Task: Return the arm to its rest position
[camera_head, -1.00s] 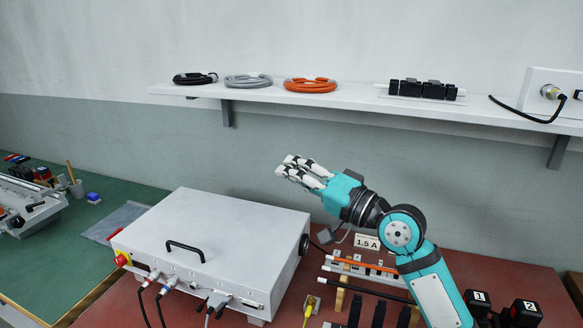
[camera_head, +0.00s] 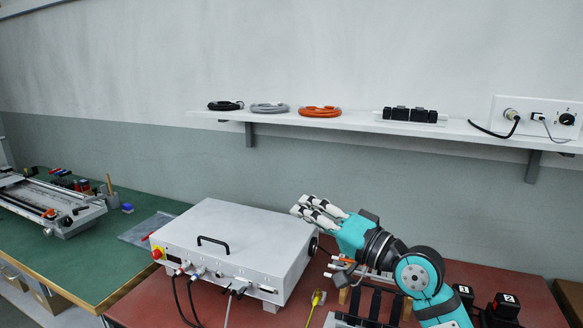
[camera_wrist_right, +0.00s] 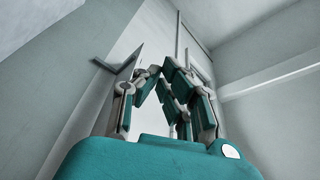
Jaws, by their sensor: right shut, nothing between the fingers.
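My right arm (camera_head: 420,280) comes in from the lower right in the head view, teal with dark joints. My right gripper (camera_head: 306,210) points up and left, above the right end of the white box, with nothing held. In the right wrist view the gripper (camera_wrist_right: 160,72) shows its fingers brought together at the tips, empty, with wall and ceiling behind. My left gripper is not in view.
A white box (camera_head: 240,235) with a black handle and plugged cables stands on the red table (camera_head: 150,305). A shelf (camera_head: 350,122) with cable coils runs along the wall. A green table (camera_head: 100,262) with a metal device (camera_head: 50,205) stands left.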

